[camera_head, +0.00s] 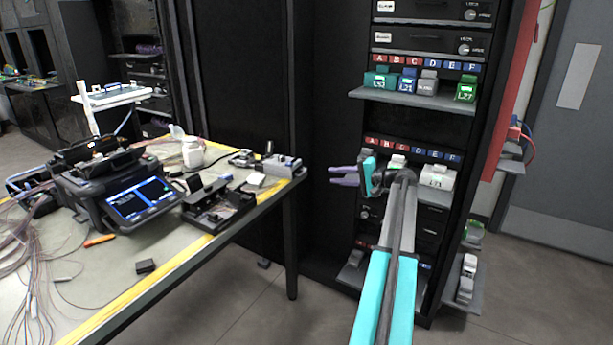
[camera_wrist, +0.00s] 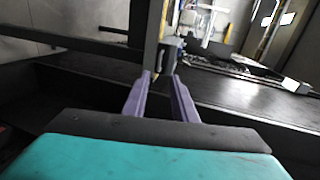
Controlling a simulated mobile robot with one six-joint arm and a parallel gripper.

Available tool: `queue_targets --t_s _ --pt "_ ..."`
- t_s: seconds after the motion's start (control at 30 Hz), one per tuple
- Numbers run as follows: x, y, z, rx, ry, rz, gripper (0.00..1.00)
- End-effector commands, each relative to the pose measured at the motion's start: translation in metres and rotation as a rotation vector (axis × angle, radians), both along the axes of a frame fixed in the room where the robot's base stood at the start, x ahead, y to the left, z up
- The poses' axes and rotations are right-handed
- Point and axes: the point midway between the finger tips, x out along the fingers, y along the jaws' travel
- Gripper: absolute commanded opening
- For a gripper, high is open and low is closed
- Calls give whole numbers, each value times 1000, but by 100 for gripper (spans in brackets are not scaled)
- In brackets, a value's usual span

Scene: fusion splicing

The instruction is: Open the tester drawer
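The black equipment rack (camera_head: 375,125) stands right of centre in the head view. Drawers with pale labels and round lock knobs show at its top, an upper drawer (camera_head: 425,10) and a lower drawer (camera_head: 425,43). Their labels are too small to read, so I cannot tell which is the tester drawer. Both look shut. More dark drawer fronts (camera_head: 431,225) lie low in the rack, partly behind my arm. My gripper (camera_head: 332,176) has purple fingers pointing left in front of the rack's left side. The fingers are apart and empty, also in the wrist view (camera_wrist: 160,74).
A shelf (camera_head: 420,101) with several coloured testers juts out below the upper drawers. More devices, including a white one (camera_head: 437,179), sit on a lower shelf. The workbench (camera_head: 190,262) with a fusion splicer (camera_head: 118,190) stands left. Floor (camera_head: 250,300) shows between bench and rack.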

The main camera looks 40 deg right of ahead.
Motion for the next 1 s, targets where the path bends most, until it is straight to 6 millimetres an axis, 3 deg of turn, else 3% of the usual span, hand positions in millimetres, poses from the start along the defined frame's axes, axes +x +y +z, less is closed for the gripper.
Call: queue_targets --t_s 0.27,1.0 --pt "24 6 -6 0 1 1 25" --pt "118 28 -28 0 1 1 25"
